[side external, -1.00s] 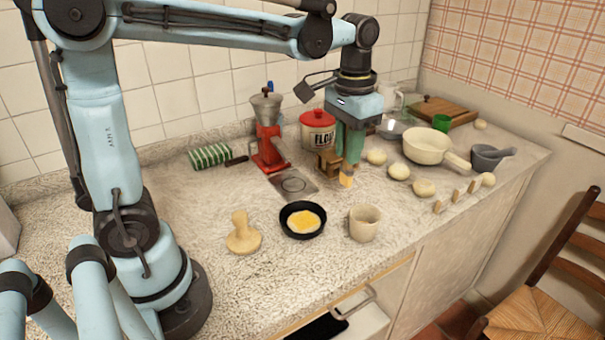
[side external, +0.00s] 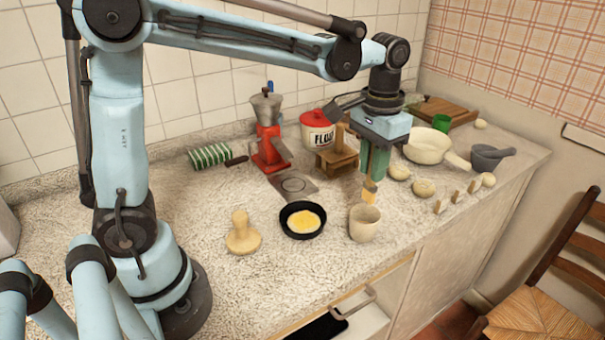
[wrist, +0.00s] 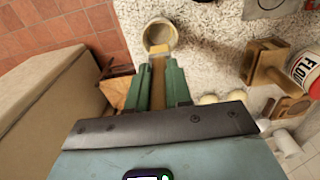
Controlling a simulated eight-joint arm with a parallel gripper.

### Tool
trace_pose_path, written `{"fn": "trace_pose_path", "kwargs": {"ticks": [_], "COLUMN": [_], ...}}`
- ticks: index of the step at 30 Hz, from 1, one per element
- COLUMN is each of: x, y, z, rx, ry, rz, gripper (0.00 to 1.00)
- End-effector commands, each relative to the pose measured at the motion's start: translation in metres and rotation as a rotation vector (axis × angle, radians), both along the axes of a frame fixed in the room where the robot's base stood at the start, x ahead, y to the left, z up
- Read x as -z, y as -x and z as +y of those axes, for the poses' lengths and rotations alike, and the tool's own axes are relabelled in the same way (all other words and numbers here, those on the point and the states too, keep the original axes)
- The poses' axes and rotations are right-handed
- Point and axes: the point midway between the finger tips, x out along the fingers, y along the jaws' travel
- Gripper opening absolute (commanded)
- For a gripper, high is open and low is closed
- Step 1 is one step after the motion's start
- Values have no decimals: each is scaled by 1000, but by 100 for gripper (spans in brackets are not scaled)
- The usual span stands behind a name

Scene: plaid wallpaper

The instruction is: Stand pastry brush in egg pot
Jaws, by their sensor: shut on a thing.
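My gripper (side external: 371,174) is shut on the pastry brush (side external: 369,190), which hangs roughly upright with its pale yellow bristle end down. In the wrist view the brush handle (wrist: 158,88) lies between the two green fingers. The beige cup-like pot (side external: 364,226), which looks like the egg pot, stands upright on the counter. The brush tip is just above and behind its rim in the side view. In the wrist view the tip overlaps the near rim of the pot (wrist: 160,29). Whether the tip is inside the opening I cannot tell.
A black pan (side external: 302,220) with yellow content and a wooden knob-topped tool (side external: 241,233) are left of the pot. A wooden stand (side external: 337,161) and red flour tin (side external: 317,131) are behind. Several round dough pieces (side external: 423,188) lie right. The counter's front edge is close to the pot.

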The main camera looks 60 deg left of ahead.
Motion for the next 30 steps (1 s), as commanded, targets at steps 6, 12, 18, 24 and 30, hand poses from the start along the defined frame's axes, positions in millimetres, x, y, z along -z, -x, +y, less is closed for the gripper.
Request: {"fn": "trace_pose_path", "kwargs": {"ticks": [6, 12, 18, 24, 30], "x": [16, 31, 45, 58, 65], "y": [0, 0, 0, 0, 0], "z": [0, 0, 0, 0, 0], "rx": [0, 0, 0, 0, 0], "ry": [0, 0, 0, 0, 0], "rz": [0, 0, 0, 0, 0], "gripper": [0, 0, 0, 0, 0]}}
